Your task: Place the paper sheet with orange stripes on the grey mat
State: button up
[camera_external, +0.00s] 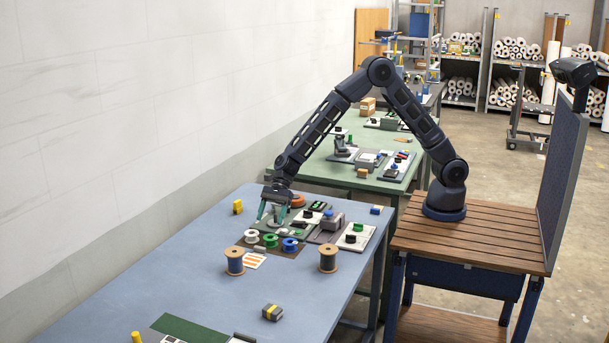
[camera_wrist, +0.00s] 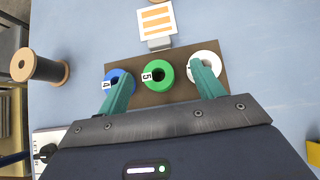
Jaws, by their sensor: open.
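The paper sheet with orange stripes (camera_external: 254,260) is small and white and lies flat on the blue table. It shows at the top of the wrist view (camera_wrist: 157,22), with a small grey block (camera_wrist: 160,43) at its near edge. My gripper (camera_external: 271,214) is open and empty, with its green fingers (camera_wrist: 160,84) pointing down behind the sheet, apart from it. In the wrist view the fingers reach over a row of blue (camera_wrist: 117,77), green (camera_wrist: 157,76) and white (camera_wrist: 204,65) spools on a dark brown mat (camera_wrist: 145,53). I cannot clearly pick out a grey mat.
Two wooden spools with dark thread (camera_external: 235,262) (camera_external: 328,259) flank the sheet. A grey block with yellow (camera_external: 272,312) and a green mat (camera_external: 189,329) lie nearer the camera. Boards with devices (camera_external: 357,236) crowd the right side. The left of the table is mostly clear.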

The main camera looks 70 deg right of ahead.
aim_at(267, 237)
jog(key=x, duration=0.5)
jog(key=shift+a+f, duration=0.2)
jog(key=shift+f, duration=0.05)
jog(key=shift+x, duration=2.75)
jog(key=shift+a+r, duration=0.1)
jog(key=shift+r, duration=0.05)
jog(key=c, duration=1.1)
jog(key=shift+r, duration=0.1)
